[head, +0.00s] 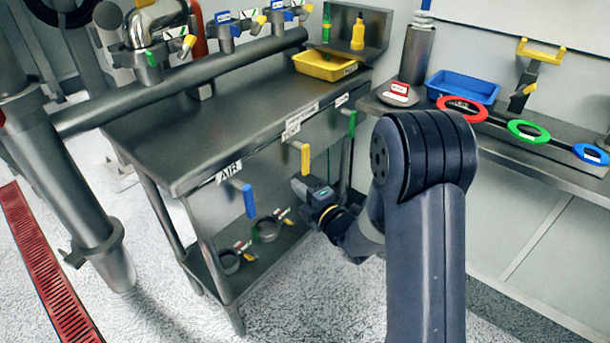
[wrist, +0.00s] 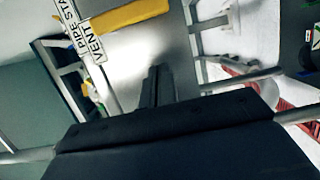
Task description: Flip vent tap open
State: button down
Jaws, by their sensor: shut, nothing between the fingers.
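The vent tap's yellow handle (head: 305,160) hangs below the front edge of the steel bench in the head view. In the wrist view the yellow handle (wrist: 130,15) crosses the top, beside a white VENT label (wrist: 90,45). My gripper (head: 300,187) is just below the yellow handle in the head view. Its dark fingers (wrist: 156,85) are shut with nothing between them and point towards the handle's side in the wrist view. I cannot tell whether they touch it. Part of my arm covers the area right of the gripper.
A blue handle (head: 249,201) by the AIR label (head: 229,172) hangs to the left, and a green handle (head: 352,123) to the right. Clamp rings (head: 267,229) lie on the lower shelf. A yellow tray (head: 324,66) stands on the bench top. A side bench stands right.

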aim_at(305, 176)
jog(key=shift+w+d, duration=0.2)
jog(key=shift+w, duration=0.65)
jog(key=shift+w+d, duration=0.15)
jog(key=shift+w, duration=0.65)
jog(key=shift+w+d, duration=0.2)
jog(key=shift+w, duration=0.65)
jog(key=shift+w+f+b, duration=0.1)
jog(key=shift+f+b, duration=0.1)
jog(key=shift+b, duration=0.4)
jog(key=shift+d+r+n, duration=0.1)
jog(key=shift+n, duration=0.2)
